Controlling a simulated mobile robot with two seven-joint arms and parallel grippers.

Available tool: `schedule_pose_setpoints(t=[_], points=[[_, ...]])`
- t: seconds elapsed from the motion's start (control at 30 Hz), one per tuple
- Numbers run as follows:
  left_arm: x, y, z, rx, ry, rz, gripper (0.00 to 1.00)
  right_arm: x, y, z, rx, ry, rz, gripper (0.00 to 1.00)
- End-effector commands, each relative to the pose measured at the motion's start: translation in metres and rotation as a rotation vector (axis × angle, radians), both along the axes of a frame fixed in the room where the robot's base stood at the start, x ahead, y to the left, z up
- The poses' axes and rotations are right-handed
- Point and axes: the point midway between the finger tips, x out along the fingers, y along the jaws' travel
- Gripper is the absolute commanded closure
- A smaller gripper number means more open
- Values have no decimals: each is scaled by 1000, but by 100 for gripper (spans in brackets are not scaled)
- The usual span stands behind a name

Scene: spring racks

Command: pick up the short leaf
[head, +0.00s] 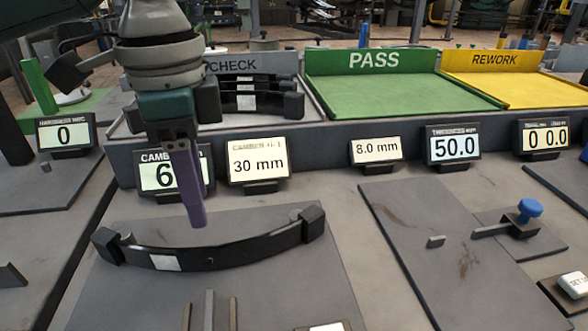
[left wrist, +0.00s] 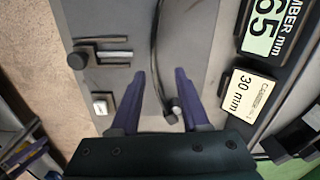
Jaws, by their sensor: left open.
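A dark, curved leaf (head: 215,258) with a pale label lies across a grey plate, its ends at two black blocks. In the left wrist view the leaf (left wrist: 154,45) shows as a thin dark curve running between my fingers. Similar dark leaves (head: 262,104) with pale labels lie in the check tray behind; I cannot tell by length which is the short one. My left gripper (head: 197,222) points down just behind and above the middle of the front leaf. In the left wrist view its purple fingers (left wrist: 160,75) are apart, with nothing gripped. My right gripper is not in view.
A row of displays, including the 30 mm card (head: 257,163), stands behind the plate. Farther back are the green PASS tray (head: 395,85) and yellow REWORK tray (head: 515,90). A blue knob (head: 530,209) stands at right. The bench between the grey plates is clear.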

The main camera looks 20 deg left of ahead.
Motion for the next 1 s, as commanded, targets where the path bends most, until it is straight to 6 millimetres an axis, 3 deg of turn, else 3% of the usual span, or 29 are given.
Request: schedule_pose_setpoints(t=[0.1, 0.37, 0.6, 0.9, 1.0], points=[[-1, 0, -21, 1, 3, 1, 54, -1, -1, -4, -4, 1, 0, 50], [-2, -1, -47, 1, 2, -1, 54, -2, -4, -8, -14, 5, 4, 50], [-5, -4, -84, 1, 2, 0, 54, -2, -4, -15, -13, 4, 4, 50], [-5, -4, -89, 1, -1, -1, 54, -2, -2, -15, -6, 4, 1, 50], [-5, -4, -89, 1, -1, -1, 63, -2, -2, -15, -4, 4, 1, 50]])
